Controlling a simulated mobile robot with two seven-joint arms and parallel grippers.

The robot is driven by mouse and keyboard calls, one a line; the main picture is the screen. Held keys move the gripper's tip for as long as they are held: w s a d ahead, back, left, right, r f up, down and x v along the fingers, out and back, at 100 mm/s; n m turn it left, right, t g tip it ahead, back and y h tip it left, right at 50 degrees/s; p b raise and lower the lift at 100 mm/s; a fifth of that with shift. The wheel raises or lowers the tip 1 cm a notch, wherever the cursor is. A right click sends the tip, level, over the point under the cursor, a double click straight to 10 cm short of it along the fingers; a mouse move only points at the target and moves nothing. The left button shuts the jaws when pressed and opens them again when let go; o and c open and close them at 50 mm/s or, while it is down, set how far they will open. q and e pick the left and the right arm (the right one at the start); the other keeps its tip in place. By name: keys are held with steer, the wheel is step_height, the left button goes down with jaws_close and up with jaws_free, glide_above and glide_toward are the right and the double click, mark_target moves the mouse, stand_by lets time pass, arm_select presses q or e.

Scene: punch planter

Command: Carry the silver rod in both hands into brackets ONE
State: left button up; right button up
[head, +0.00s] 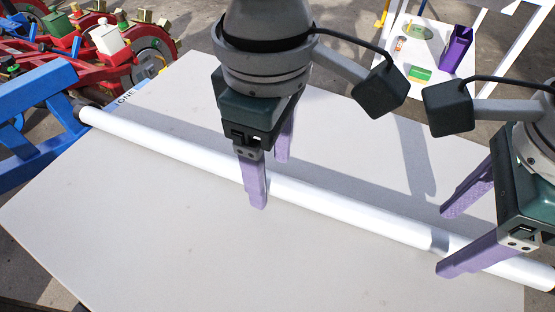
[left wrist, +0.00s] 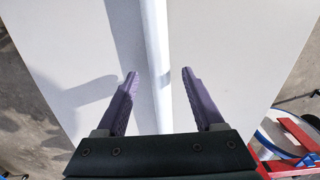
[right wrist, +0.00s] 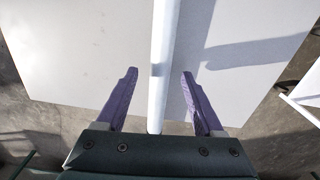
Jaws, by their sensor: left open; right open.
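The silver rod (head: 345,208) lies across the pale table and looks white in the light. It runs from the upper left, by the ONE label (head: 125,96), to the lower right. My left gripper (head: 268,178) is open, with its purple fingers on either side of the rod's middle part. The left wrist view shows the rod (left wrist: 153,45) between the open fingers, apart from both. My right gripper (head: 450,240) is open around the rod's right part. The right wrist view shows the rod (right wrist: 162,60) between those fingers. Any bracket at ONE is hard to make out.
The table (head: 150,220) is bare in front of the rod. A red planter machine (head: 95,55) and a blue frame (head: 40,115) stand at the left. A white stand (head: 420,45) at the back right holds a purple bin (head: 456,48) and small items.

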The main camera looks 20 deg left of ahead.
arm_select(q)
steer(key=shift+f, duration=0.85)
arm_select(e)
steer(key=shift+f, duration=0.85)
arm_select(q)
jaws_close()
arm_select(e)
jaws_close()
arm_select(q)
steer(key=shift+r, duration=0.1)
arm_select(e)
steer(key=shift+r, duration=0.1)
